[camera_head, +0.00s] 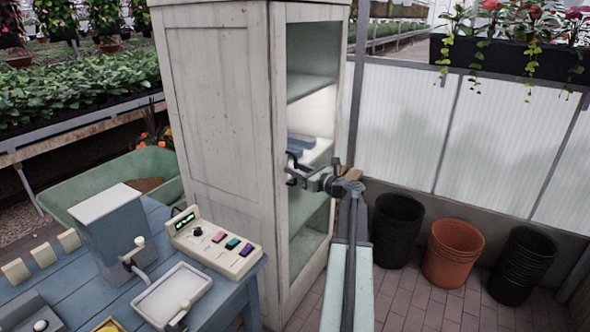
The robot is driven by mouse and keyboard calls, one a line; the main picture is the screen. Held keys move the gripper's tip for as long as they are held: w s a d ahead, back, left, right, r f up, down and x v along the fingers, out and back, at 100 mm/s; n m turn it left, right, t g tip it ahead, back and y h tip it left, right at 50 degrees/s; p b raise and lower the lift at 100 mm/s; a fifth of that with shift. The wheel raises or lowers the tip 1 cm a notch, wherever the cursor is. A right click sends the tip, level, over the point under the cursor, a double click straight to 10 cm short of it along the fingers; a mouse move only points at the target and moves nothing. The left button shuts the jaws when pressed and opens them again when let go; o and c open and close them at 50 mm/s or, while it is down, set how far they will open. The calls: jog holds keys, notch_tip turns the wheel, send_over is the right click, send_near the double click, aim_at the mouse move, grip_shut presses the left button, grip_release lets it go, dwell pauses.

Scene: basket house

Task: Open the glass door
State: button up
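A tall whitewashed cabinet (217,110) stands in the middle of the view. Its narrow front, facing right, shows pale green shelves (312,84) inside. I cannot make out a glass pane there, so I cannot tell whether the glass door is shut or ajar. My gripper (293,168) is at the cabinet front, at about middle-shelf height, with my arm reaching up from the bottom. Its dark fingers are small and overlap dark parts at the front's left edge. I cannot tell whether they touch a handle or hold anything.
A blue table (60,262) at lower left carries a grinder-like box (108,228), a button panel (214,243) and a white tray (172,292). A green wheelbarrow (85,186) stands behind it. Black pots (397,230) and terracotta pots (452,254) line the right wall. Brick floor shows before them.

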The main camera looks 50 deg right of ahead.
grip_shut()
dwell(0.5)
dwell(1.0)
